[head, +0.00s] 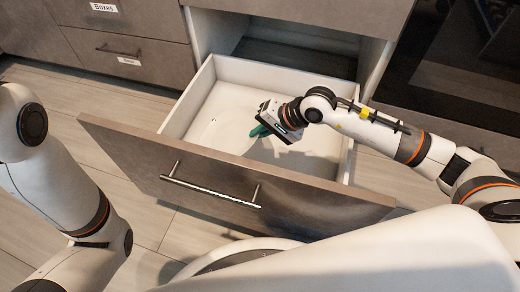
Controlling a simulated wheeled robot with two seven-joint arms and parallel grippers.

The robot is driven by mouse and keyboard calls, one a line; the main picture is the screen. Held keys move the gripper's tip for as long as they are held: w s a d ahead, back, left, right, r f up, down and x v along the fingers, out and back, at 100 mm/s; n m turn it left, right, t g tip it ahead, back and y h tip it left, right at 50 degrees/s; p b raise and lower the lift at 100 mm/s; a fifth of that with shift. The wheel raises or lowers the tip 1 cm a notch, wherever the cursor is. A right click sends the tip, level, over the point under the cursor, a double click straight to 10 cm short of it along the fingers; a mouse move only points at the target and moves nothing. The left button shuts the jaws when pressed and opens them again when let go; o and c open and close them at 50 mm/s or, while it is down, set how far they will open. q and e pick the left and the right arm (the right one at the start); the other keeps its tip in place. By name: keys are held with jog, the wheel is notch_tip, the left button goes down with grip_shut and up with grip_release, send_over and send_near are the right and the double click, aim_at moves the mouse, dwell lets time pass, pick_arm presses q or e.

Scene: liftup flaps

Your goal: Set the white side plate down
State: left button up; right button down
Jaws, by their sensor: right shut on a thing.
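An open drawer (182,104) with a white inside and a dark front stands in front of me. The white side plate (224,132) shows only faintly against the white drawer floor. My right gripper (260,131) reaches into the drawer from the right, with its green fingers pointing down and left. It is shut on the plate at the plate's right side. I cannot tell whether the plate touches the drawer floor. My left arm is at the left edge, and its gripper is out of view.
The drawer front (235,180) has a long metal handle (210,190) and faces me. A closed drawer labelled "Boxes" (104,7) is at the upper left. A dark glossy panel (440,60) is at the upper right. Bare floor (145,95) shows left of the drawer.

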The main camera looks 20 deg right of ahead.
jog(key=shift+f+b, duration=2.3)
jog(key=shift+f, duration=1.85)
jog(key=shift+f, duration=0.2)
jog(key=c, duration=1.6)
grip_release()
